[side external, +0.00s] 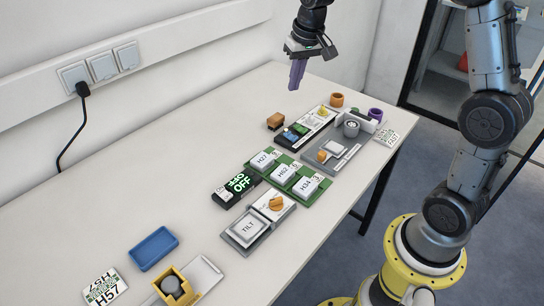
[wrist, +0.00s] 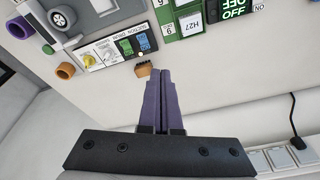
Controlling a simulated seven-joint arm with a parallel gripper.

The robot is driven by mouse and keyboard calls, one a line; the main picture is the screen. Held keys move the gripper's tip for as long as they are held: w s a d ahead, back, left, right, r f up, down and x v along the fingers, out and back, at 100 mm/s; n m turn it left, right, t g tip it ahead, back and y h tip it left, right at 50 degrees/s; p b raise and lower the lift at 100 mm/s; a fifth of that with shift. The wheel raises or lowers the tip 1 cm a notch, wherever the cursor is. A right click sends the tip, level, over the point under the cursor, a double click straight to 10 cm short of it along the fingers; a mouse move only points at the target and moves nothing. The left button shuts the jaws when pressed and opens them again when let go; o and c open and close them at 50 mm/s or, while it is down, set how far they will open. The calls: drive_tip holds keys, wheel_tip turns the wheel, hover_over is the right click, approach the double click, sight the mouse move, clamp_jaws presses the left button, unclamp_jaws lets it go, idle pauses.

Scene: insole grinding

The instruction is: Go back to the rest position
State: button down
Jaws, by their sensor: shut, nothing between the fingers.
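My gripper (side external: 296,74) hangs above the back part of the white table (side external: 150,165), well clear of the surface, with its purple fingers pointing down. In the wrist view the two purple fingers (wrist: 166,80) lie side by side with nothing between them. The gripper is shut and empty. A small orange-brown block (side external: 275,121) stands on the table below it; the block also shows just past the fingertips in the wrist view (wrist: 143,70).
Several items line the table's right side: a black panel with a yellow knob (side external: 308,129), a grey fixture (side external: 335,155), green blocks labelled H27 (side external: 263,160), a TILT unit (side external: 248,228) and a blue tray (side external: 153,248). A wall with sockets (side external: 102,65) bounds the left. The table's left middle is clear.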

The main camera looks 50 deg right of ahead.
drive_tip(key=s+a+r+n+t, duration=0.1)
drive_tip(key=s+a+r, duration=0.3)
drive_tip(key=s, duration=0.4)
drive_tip(key=s+a+r+n+t, duration=0.1)
drive_tip(key=s+a+r+t, duration=0.15)
drive_tip(key=s+r, duration=0.35)
drive_tip(key=s+a+f+n, duration=0.2)
drive_tip(key=s+f, duration=0.5)
drive_tip(key=s, duration=0.6)
drive_tip(key=shift+a+f+n+g+y, duration=0.3)
drive_tip(key=shift+f+g, duration=0.05)
